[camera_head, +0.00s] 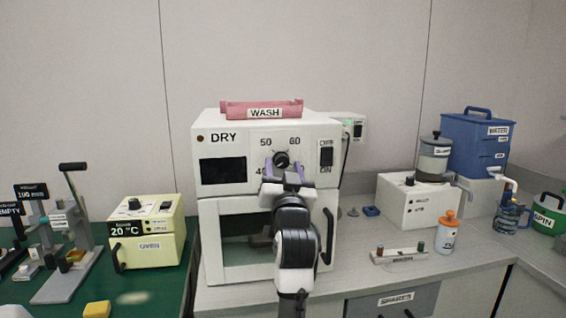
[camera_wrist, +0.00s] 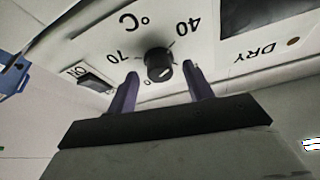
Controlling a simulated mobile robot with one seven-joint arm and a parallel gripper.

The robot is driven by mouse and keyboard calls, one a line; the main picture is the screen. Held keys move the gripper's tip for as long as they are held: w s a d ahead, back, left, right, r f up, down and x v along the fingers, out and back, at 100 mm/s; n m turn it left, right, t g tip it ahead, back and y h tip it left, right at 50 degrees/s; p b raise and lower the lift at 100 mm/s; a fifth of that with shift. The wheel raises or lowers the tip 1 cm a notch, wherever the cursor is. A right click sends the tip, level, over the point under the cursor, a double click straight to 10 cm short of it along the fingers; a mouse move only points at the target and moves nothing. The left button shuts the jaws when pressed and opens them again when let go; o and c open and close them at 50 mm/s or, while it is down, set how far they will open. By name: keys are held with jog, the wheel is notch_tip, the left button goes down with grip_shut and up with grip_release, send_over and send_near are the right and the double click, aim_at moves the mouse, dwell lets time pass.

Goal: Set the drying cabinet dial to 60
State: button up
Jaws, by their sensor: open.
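The drying cabinet (camera_head: 208,180), white and marked DRY, stands on the bench in the middle of the head view. Its black dial (camera_head: 282,159) sits on the upper front panel, with 40, 50 and 60 visible around it. In the wrist view the dial (camera_wrist: 158,65) shows upside down, with 40, 70 and °C beside it and a pale mark on its face. My gripper (camera_head: 283,167) is open in front of the dial. In the wrist view its two fingers (camera_wrist: 160,85) stand on either side of the dial, with a gap at each side. I cannot tell the exact setting.
An OFF/ON switch (camera_head: 326,157) is right of the dial. A pink WASH tray (camera_head: 261,110) lies on top of the cabinet. A yellowish oven (camera_head: 148,245) stands left; a white box (camera_head: 405,207) and an orange-capped bottle (camera_head: 447,234) stand right. A door handle (camera_head: 328,238) projects below.

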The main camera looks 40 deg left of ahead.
jog(key=shift+w+a+r, duration=0.2)
jog(key=shift+w+a, duration=0.15)
jog(key=shift+a, duration=0.05)
jog(key=c, duration=1)
jog(key=shift+o, duration=0.2)
jog(key=shift+m, duration=0.4)
